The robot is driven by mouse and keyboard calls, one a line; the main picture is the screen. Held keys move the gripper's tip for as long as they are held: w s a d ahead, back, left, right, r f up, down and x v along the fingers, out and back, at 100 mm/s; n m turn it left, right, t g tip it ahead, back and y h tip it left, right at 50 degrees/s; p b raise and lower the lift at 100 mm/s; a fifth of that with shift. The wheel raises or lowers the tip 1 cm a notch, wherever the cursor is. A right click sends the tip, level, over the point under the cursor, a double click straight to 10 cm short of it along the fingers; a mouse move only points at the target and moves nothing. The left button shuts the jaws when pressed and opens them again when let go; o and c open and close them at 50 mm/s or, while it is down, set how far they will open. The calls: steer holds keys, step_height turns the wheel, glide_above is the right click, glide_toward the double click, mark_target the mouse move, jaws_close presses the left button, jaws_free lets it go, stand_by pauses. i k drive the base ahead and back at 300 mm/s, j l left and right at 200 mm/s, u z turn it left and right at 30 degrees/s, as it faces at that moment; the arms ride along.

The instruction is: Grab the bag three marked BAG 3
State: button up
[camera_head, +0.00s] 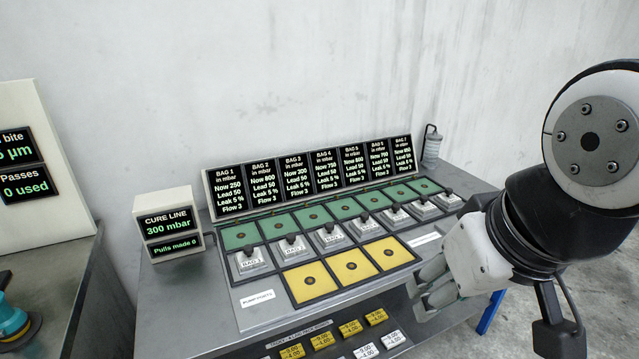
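The bag row is a line of pale square blocks, each with a dark knob on top, on the sloped panel. By its place in the row, BAG 3 (328,238) is the third block from the left, under the BAG 3 display (296,180); its label is too small to read surely. It sits between BAG 2 (290,250) and the fourth block (365,227). My gripper (428,287) is at the right, over the table's front right part, apart from BAG 3, fingers pointing left. The angle hides whether the fingers are apart; nothing shows held.
Green squares (240,236) lie behind the bags and yellow squares (310,282) in front. A cure line box (167,224) stands left, reading 300 mbar. A grey cylinder (432,147) stands back right. Yellow tags (324,340) sit on a lower shelf.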

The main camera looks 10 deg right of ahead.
mark_target(330, 237)
steer(key=i+j, duration=0.15)
steer(key=i, duration=0.35)
steer(key=i+j+z, duration=0.1)
steer(key=i, duration=0.4)
